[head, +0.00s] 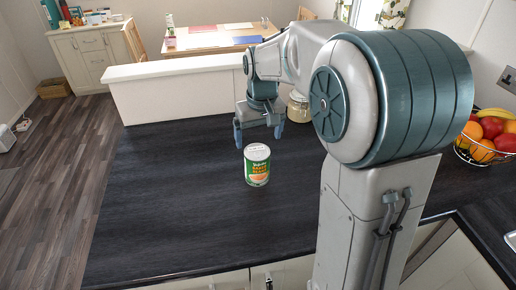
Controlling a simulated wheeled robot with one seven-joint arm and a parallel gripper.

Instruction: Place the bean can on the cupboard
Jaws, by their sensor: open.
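The bean can (257,168) is a green and white labelled can with a pale lid. It stands upright on the dark worktop (170,200), near its middle. My gripper (260,136) is open and empty, pointing down above and just behind the can. Its fingers look apart from the can, though the exact gap is hard to tell. A cream cupboard (92,54) with drawers stands against the far wall at the upper left, with several small items on its top.
A low white partition (180,84) edges the far side of the worktop. A jar (298,106) stands behind my arm. A wire fruit bowl (482,150) is at the right. A dining table (208,40) and chairs stand beyond. The wooden floor (60,140) at the left is mostly clear.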

